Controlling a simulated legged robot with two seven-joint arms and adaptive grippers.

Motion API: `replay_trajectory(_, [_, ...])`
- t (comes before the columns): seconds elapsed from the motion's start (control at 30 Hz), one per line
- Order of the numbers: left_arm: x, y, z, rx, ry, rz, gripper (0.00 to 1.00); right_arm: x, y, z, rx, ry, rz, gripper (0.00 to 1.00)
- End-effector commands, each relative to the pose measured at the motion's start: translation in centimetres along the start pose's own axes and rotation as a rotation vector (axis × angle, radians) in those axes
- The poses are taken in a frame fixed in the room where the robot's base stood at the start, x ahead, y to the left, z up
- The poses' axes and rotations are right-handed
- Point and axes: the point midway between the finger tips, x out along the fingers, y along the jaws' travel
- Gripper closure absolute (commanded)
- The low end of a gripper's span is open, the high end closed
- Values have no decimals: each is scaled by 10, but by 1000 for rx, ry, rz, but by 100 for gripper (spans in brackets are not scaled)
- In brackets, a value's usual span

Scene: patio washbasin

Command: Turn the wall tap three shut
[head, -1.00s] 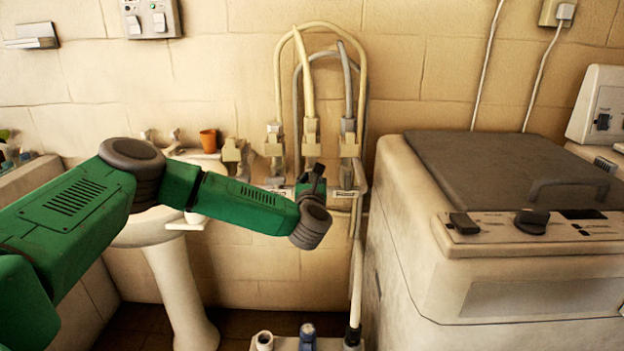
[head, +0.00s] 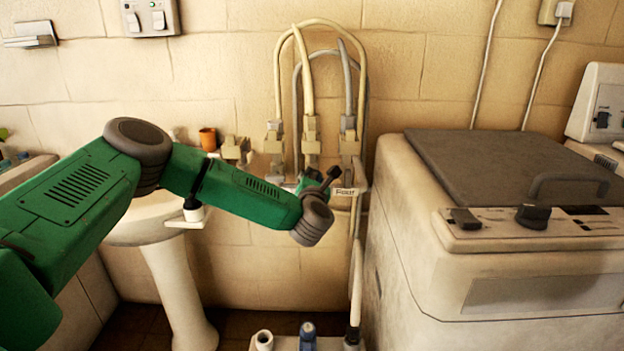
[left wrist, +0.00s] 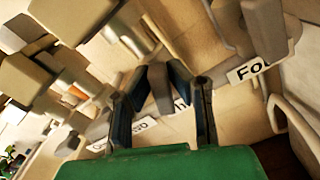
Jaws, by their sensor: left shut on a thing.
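Wall tap three (head: 311,138) is in the row on the tiled wall, with a cream hose rising from it. My left gripper (head: 318,180) is just below its body, in front of the wall. The label behind the fingers is mostly hidden. My right gripper is not in view.
Tap four (head: 348,135) stands close on the right, above its label (head: 343,191). Tap two (head: 274,140) is close on the left. A white washbasin (head: 135,225) is behind my left arm. A washing machine (head: 500,250) fills the right side.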

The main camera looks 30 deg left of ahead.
Motion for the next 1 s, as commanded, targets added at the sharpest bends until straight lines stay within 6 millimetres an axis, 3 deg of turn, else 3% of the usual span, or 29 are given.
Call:
replay_trajectory(0.07, [2,0,7,69,-13,5,100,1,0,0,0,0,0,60])
replay_trajectory(1.0, [1,-11,-1,930,-5,3,100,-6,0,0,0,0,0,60])
